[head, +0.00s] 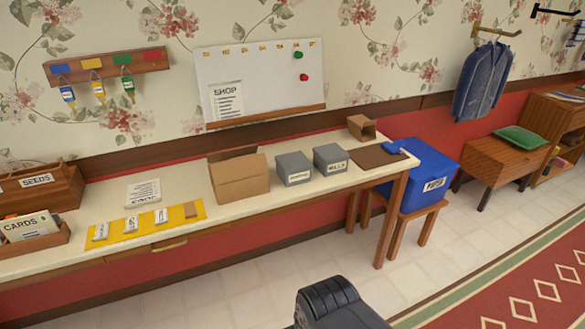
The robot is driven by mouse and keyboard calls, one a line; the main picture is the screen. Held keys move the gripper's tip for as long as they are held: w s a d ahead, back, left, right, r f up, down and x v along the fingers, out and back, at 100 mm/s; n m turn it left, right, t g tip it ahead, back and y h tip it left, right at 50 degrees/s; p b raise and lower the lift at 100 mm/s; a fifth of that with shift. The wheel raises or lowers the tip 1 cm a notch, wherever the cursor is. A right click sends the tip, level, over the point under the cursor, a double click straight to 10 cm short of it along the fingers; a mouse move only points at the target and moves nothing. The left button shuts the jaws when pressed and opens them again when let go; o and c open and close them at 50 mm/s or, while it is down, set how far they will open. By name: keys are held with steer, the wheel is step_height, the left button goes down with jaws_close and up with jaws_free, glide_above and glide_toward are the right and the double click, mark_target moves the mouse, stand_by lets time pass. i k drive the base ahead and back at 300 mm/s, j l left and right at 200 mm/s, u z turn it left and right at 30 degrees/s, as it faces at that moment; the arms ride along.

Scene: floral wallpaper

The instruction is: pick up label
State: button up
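Three small white label-like cards with dark print lie on a yellow mat (115,238) near the front edge of the long table at left. They are a left card (101,232), a middle card (131,224) and a right card (161,216). A small brown piece (191,210) lies at the mat's right end. I cannot tell which card the task means. Printed labels also show on two grey boxes, the left grey box (293,164) and the right grey box (329,156). My gripper's fingers are not in view; a dark part of my arm shows at the bottom.
The table (240,215) also bears a printed sheet (143,193), an open cardboard box (240,182), a card holder (30,232) and a seeds box (45,190). A blue bin (425,170) stands on a stool at right. The tiled floor before the table is clear.

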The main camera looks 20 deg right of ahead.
mark_target(101, 232)
steer(key=i+j+z, duration=0.1)
steer(key=i+j, duration=0.2)
steer(key=i+j+z, duration=0.1)
steer(key=i+j, duration=0.2)
steer(key=j, duration=0.15)
steer(key=i+j, duration=0.25)
steer(key=j, duration=0.15)
steer(key=i+j+z, duration=0.15)
steer(key=i+j, duration=0.15)
steer(key=i+j+z, duration=0.1)
steer(key=i+j, duration=0.15)
steer(key=j, duration=0.25)
